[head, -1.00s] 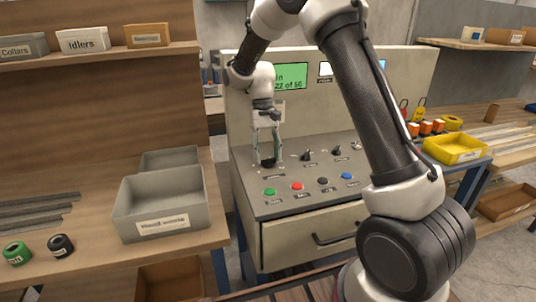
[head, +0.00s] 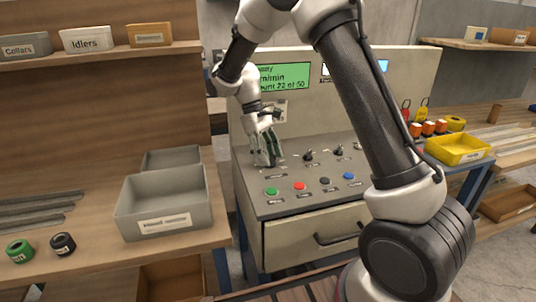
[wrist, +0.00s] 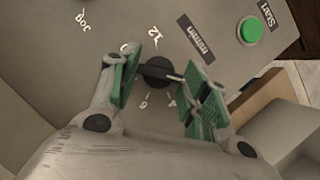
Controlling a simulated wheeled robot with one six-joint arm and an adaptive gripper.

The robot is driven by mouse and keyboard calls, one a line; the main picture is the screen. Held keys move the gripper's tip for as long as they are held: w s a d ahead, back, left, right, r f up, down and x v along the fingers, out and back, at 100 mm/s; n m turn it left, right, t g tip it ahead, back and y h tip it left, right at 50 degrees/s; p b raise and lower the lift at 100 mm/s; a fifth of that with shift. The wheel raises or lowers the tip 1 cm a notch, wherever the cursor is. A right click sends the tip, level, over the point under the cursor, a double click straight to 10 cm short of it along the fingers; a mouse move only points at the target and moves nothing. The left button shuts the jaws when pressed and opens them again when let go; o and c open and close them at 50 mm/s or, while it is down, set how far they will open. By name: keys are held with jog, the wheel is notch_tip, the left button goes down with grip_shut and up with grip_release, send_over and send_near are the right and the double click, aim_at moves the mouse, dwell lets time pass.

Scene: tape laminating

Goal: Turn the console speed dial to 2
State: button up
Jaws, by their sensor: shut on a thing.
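The speed dial is a black knob (wrist: 156,71) on the grey console panel (head: 293,205), next to an "m/min" label (wrist: 195,38). White numbers ring it, partly hidden and too small to read surely. My gripper (wrist: 163,82) has its green-padded fingers on either side of the knob, shut on it. In the head view my gripper (head: 267,160) is down at the panel's left dial and largely hides it. Which number the dial points to cannot be told.
Green (head: 271,191), red (head: 299,186), black and blue buttons line the console front. Two more dark dials (head: 308,155) stand to the right. A grey bin (head: 165,205) is on the left bench; a yellow tray (head: 458,149) is on the right.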

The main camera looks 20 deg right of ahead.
dwell(0.4)
jog(key=o, duration=1)
jog(key=v, duration=0.7)
jog(key=shift+w+a+r, duration=0.1)
jog(key=shift+r, duration=0.1)
